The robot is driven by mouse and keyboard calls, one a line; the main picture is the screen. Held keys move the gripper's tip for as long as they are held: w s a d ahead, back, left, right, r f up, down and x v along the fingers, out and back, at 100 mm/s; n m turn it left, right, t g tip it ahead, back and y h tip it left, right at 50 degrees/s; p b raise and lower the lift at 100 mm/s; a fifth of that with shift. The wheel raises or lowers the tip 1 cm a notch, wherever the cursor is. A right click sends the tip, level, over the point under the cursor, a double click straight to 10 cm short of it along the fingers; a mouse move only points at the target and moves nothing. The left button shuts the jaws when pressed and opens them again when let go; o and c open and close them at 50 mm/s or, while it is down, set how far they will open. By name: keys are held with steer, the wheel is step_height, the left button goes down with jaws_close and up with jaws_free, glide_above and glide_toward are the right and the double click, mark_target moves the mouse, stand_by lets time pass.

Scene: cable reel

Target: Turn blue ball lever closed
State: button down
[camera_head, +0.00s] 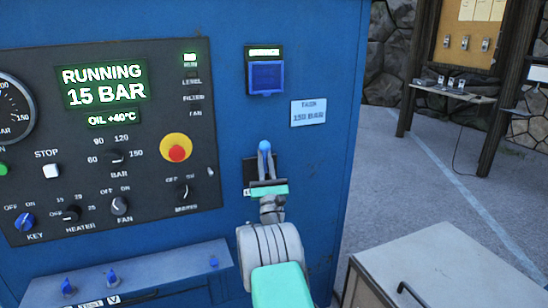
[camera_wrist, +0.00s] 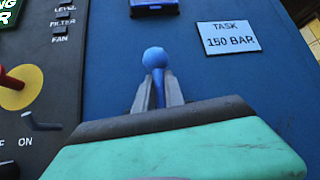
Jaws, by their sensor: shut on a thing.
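The blue ball lever (camera_head: 264,147) stands upright on the front of the blue cabinet, right of the control panel. In the wrist view its ball (camera_wrist: 154,58) shows above the fingertips and its blue stem runs down between them. My gripper (camera_head: 264,167) is shut on the lever's stem, just below the ball; it also shows in the wrist view (camera_wrist: 158,88). The lever's lower part and pivot are hidden behind my gripper.
The control panel (camera_head: 110,190) with knobs and a red-yellow stop button (camera_head: 176,148) lies to the left. A white "150 BAR" label (camera_head: 308,112) is at upper right. A grey cabinet with a handle (camera_head: 430,270) stands at lower right.

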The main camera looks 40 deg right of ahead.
mark_target(265, 160)
steer(key=shift+r, duration=0.25)
steer(key=c, duration=1.4)
jaws_free()
steer(key=shift+s+a+r, duration=0.15)
steer(key=shift+s+r, duration=0.1)
steer(key=shift+c, duration=0.2)
steer(key=shift+f, duration=0.15)
steer(key=shift+f, duration=0.2)
steer(key=b+v, duration=0.6)
steer(key=b, duration=0.1)
steer(key=shift+s+a+f, duration=0.1)
steer(key=shift+f, duration=0.15)
steer(key=shift+s+a+f, duration=0.15)
steer(key=shift+s+a, duration=0.05)
steer(key=shift+s, duration=0.2)
